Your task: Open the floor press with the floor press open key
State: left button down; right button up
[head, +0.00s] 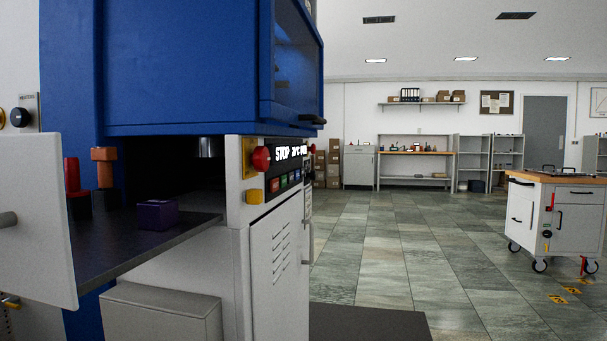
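A large blue and white press (180,70), which looks like the floor press, fills the left of the head view. Its control panel (283,170) is on the right-hand front corner and is seen at a steep angle. The panel has a display reading "STOP", a red mushroom button (261,159), a yellow button (253,196) and a row of small coloured keys (284,182). I cannot tell which one is the open key. A purple block (158,214) sits on the dark bed (140,240). Neither of my grippers is in view.
A white panel with a handle (33,220) stands close at the far left, beside red and orange items. A grey box (160,312) is low by the press. A wheeled cabinet (555,215) stands right. The tiled floor between (400,240) is clear.

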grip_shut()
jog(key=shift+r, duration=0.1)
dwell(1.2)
